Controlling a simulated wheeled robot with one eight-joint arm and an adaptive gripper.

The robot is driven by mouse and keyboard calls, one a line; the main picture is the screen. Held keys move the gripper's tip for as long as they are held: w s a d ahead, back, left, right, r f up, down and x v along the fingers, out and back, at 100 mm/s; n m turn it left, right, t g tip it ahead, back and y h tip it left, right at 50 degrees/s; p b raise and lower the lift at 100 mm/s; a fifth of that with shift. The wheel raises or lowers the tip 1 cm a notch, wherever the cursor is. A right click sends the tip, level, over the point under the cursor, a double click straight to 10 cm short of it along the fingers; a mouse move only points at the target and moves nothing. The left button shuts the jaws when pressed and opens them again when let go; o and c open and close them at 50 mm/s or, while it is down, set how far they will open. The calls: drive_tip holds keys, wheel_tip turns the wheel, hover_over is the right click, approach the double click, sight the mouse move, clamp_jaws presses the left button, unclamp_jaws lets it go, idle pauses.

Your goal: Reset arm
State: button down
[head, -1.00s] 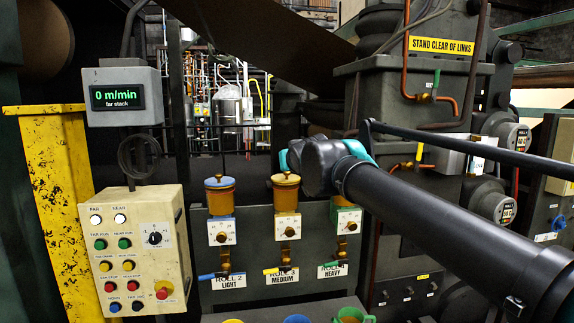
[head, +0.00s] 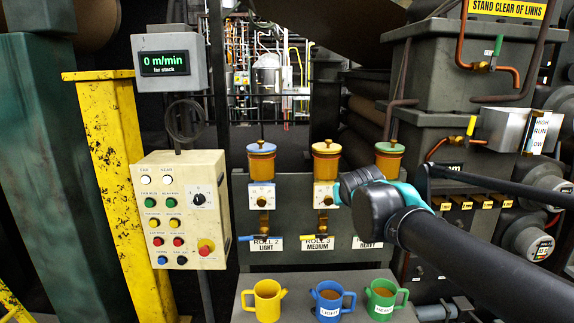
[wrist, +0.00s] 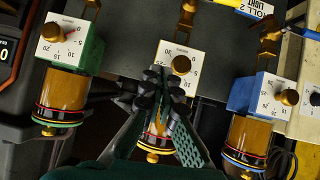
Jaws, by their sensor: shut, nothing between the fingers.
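My arm reaches in from the right in the head view, its dark wrist housing in front of the right-hand dispenser. My gripper's fingers are hidden there. In the wrist view my gripper (wrist: 163,82) is shut and empty, its fingertips together in front of the middle dispenser's white dial box (wrist: 180,65). That dispenser (head: 326,160) has an orange body and yellow lid. A blue-lidded dispenser (head: 262,160) stands left of it and a green-lidded one (head: 389,156) right, partly covered by my arm. I cannot tell whether the fingers touch anything.
A yellow mug (head: 267,301), a blue mug (head: 329,300) and a green mug (head: 381,299) stand on the grey shelf below. A cream button panel (head: 182,212) and a yellow post (head: 123,190) are at left. A dark rail (head: 490,184) and rollers are at right.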

drive_tip(key=s+f+g, duration=0.2)
drive_tip(key=s+f, duration=0.3)
drive_tip(key=f, duration=0.3)
drive_tip(key=s+f+g, duration=0.3)
drive_tip(key=s+f, duration=0.2)
drive_tip(key=f, duration=0.4)
drive_tip(key=s+f+g+y, duration=0.1)
drive_tip(key=s+f+g, duration=0.1)
drive_tip(key=s+f, duration=0.3)
wheel_tip(320, 180, down, 4)
drive_tip(key=shift+d+r, duration=0.15)
drive_tip(key=shift+d, duration=0.2)
